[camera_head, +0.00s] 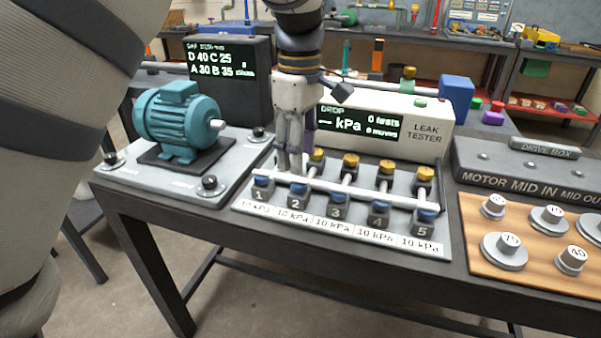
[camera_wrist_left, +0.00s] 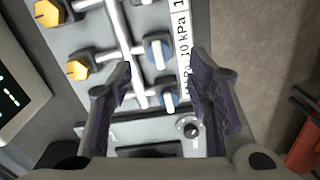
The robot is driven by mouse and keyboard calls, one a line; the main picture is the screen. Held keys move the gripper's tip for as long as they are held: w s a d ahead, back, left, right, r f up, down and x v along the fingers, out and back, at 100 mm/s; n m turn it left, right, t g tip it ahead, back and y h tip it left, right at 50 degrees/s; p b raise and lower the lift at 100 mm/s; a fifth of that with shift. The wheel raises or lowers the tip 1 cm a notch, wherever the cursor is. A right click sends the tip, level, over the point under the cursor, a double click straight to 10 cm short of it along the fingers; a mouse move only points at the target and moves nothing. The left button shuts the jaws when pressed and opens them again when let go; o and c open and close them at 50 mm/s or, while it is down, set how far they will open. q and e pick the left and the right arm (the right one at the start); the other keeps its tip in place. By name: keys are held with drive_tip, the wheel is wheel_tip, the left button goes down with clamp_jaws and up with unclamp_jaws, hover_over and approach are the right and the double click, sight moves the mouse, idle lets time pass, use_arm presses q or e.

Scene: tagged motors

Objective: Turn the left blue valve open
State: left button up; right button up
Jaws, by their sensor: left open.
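The left blue valve (camera_head: 263,181), at the block numbered 1, is at the left end of a row of several blue valves on a grey manifold board (camera_head: 236,206). In the left wrist view this valve (camera_wrist_left: 168,101) shows a pale bar across its top and lies in the gap between the fingers. My left gripper (camera_head: 290,165) points down just behind and right of it in the head view. In the left wrist view the gripper (camera_wrist_left: 163,66) is open and empty. Whether a finger touches the valve I cannot tell. My right gripper is not in view.
Another blue valve (camera_wrist_left: 158,52) is close by. Yellow valves (camera_head: 351,160) stand behind the row along a white pipe (camera_head: 330,188). A teal motor (camera_head: 178,120) is at left, a leak tester (camera_head: 428,138) behind, and a wooden board with weights (camera_head: 475,240) at right.

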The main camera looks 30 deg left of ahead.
sight(299, 183)
use_arm(q)
wheel_tip(299, 183, down, 6)
drive_tip(key=shift+a, duration=0.1)
clamp_jaws()
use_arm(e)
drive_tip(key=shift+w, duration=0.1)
